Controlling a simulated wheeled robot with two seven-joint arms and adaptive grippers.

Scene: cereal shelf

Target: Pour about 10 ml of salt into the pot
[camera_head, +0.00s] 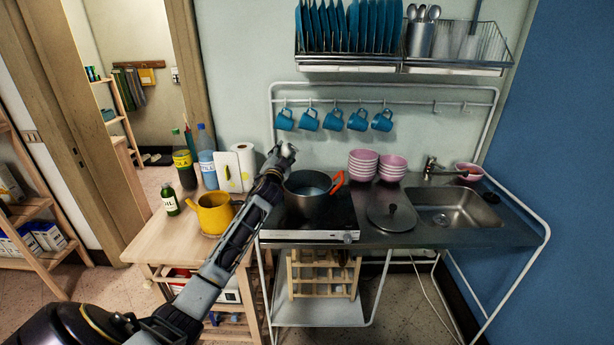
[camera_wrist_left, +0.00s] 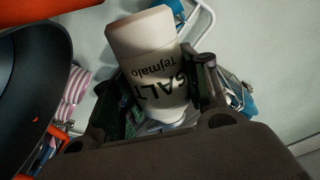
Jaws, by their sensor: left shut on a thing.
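The dark pot (camera_head: 308,206) stands on the stove below the mug rail; its inside looks blue-grey. An orange-red handle shows at its right. My left gripper (camera_head: 280,157) is above and just left of the pot's back rim. In the left wrist view my gripper (camera_wrist_left: 165,95) is shut on the white salt container (camera_wrist_left: 145,40), which is tilted and labelled SALT. The pot's dark rim (camera_wrist_left: 62,60) fills the left of that view, beside the container. I see no grains falling. My right gripper is not in view.
A yellow kettle (camera_head: 213,213), bottles (camera_head: 207,166) and a paper towel roll (camera_head: 245,165) stand left of the stove. A lid (camera_head: 392,213) lies right of the pot, before the sink (camera_head: 455,210). Blue mugs (camera_head: 333,120) hang above; pink bowls (camera_head: 363,164) stand behind.

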